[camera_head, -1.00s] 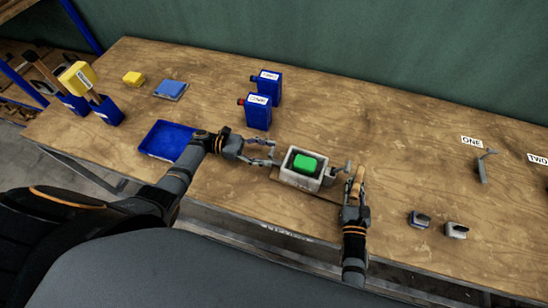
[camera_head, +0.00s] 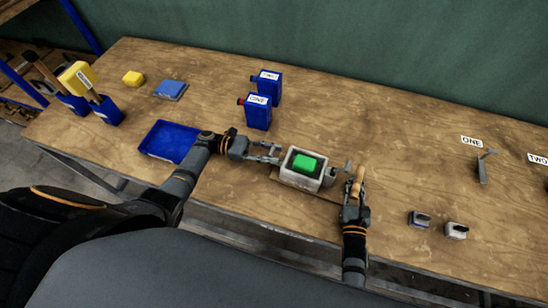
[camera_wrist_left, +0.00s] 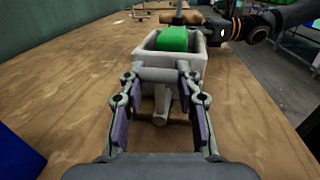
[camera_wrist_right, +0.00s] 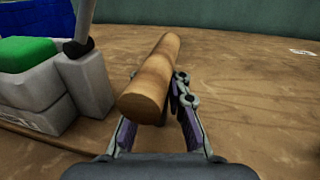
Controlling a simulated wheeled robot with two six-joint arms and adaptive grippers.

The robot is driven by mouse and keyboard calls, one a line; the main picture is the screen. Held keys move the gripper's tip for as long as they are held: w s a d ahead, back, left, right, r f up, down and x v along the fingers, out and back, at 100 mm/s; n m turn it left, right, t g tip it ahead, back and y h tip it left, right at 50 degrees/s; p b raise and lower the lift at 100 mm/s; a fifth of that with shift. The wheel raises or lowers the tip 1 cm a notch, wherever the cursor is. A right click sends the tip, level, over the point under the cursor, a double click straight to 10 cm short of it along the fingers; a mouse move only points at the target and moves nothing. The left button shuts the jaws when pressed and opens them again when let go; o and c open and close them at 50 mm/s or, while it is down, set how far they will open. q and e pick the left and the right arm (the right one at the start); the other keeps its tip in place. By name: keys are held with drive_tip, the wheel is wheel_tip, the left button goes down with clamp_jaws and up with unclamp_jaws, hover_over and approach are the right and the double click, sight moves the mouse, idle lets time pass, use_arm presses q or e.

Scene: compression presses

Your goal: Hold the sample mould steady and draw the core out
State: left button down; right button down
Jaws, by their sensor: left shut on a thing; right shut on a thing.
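The sample mould (camera_head: 301,179) is a pale grey open box with a green block (camera_head: 305,163) inside, near the table's front edge. It also shows in the left wrist view (camera_wrist_left: 170,74), where a grey peg (camera_wrist_left: 161,104) sticks out of its near end between the fingers of my left gripper (camera_head: 276,155). That gripper is shut on the mould's end. My right gripper (camera_head: 354,190) is shut on a wooden handle (camera_wrist_right: 151,82) at the mould's right, apparently the core's handle. A grey upright post (camera_wrist_right: 84,75) stands at that end of the mould.
A blue tray (camera_head: 167,141) lies left of my left arm. Two blue labelled containers (camera_head: 258,112) stand behind the mould. Two small grey-and-black pieces (camera_head: 455,230) lie to the right. Labels and a grey bracket (camera_head: 482,168) are further right. The table behind the right gripper is clear.

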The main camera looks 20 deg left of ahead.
use_arm(q)
drive_tip(key=shift+a, duration=0.1)
use_arm(e)
drive_tip(key=shift+r, duration=0.1)
use_arm(q)
drive_tip(key=shift+w+a, duration=0.2)
drive_tip(key=shift+a, duration=1.6)
drive_tip(key=shift+w+a, duration=0.15)
drive_tip(key=shift+a, duration=1.6)
drive_tip(key=c, duration=0.9)
unclamp_jaws()
drive_tip(key=shift+o, duration=0.2)
use_arm(e)
drive_tip(key=c, duration=1.2)
unclamp_jaws()
use_arm(q)
wheel_tip(320, 180, up, 10)
use_arm(e)
drive_tip(key=shift+s, duration=0.1)
